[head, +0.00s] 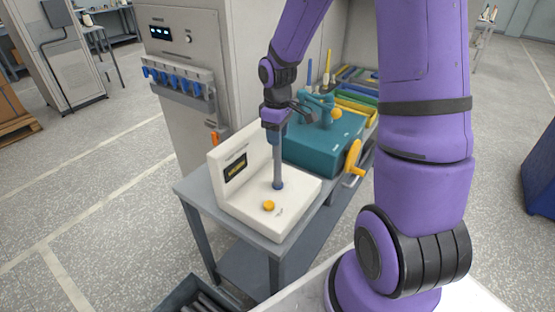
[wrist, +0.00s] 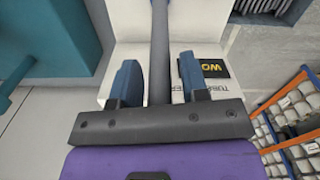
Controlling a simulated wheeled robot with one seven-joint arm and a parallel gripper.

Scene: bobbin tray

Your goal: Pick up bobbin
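The bobbin appears to be the slim grey rod (head: 278,165) with a blue foot, standing upright on the white stand (head: 238,207). In the wrist view the grey rod (wrist: 159,50) runs up between my two blue fingers. My gripper (head: 274,130) is at the rod's upper end, pointing down. In the wrist view my gripper (wrist: 159,80) is open around the rod, with a narrow gap on each side. The rod's top is hidden by my gripper in the head view.
An orange button (head: 268,205) sits on the stand's front. A teal box (head: 310,150) stands close behind on the right, with a yellow handle (head: 352,160) at its side. A grey cabinet (head: 185,105) is behind. A dark bin (head: 181,296) with grey rods is low in front.

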